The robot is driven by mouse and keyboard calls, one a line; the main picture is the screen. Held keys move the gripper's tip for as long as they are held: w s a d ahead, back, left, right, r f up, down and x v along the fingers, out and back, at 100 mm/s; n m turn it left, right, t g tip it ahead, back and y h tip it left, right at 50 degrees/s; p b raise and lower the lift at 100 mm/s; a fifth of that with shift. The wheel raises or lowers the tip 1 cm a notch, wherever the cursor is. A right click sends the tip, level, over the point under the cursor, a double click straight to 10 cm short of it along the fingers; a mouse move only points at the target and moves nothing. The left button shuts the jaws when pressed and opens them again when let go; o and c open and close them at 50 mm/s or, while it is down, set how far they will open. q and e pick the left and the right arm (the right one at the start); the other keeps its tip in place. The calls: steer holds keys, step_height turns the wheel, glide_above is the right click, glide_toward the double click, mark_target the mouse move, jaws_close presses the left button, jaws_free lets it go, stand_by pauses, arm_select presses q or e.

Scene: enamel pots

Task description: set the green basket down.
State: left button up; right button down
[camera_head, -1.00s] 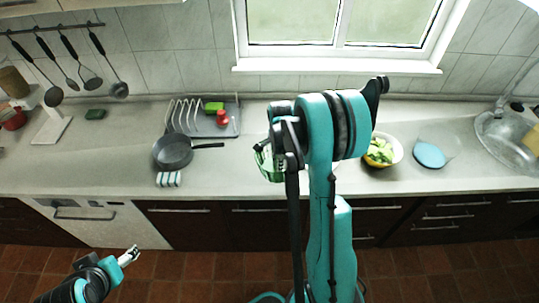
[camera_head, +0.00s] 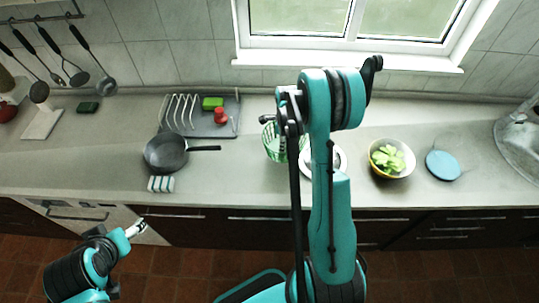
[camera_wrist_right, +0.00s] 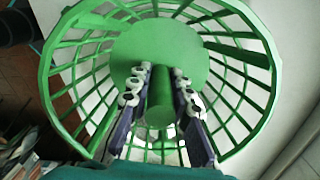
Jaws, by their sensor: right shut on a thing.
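The green basket (camera_head: 271,142), an open slatted bowl shape, is at the middle of the counter in the head view, partly hidden behind my right arm. In the right wrist view the basket (camera_wrist_right: 262,62) fills most of the picture. My right gripper (camera_wrist_right: 161,88) has its fingers on both sides of the green post in the basket's middle and is shut on it. I cannot tell whether the basket touches the counter. My left gripper (camera_head: 137,229) is empty, low at the left in front of the cabinets; its finger opening is too small to judge.
A dark pan (camera_head: 165,153) and a grey dish rack (camera_head: 215,122) stand left of the basket. A white plate (camera_head: 337,160) is partly hidden behind my right arm. A bowl of green food (camera_head: 389,158) and a blue disc (camera_head: 442,165) lie farther right. The counter between pan and basket is clear.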

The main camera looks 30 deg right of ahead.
glide_above(269, 160)
steer(key=f, duration=0.3)
steer(key=shift+s+d+f, duration=0.15)
steer(key=shift+d, duration=0.15)
steer(key=shift+a+f, duration=0.25)
steer(key=shift+a, duration=0.1)
steer(key=shift+f, duration=1.95)
steer(key=shift+b, duration=0.35)
steer(key=shift+f, duration=0.15)
steer(key=c, duration=1.4)
jaws_free()
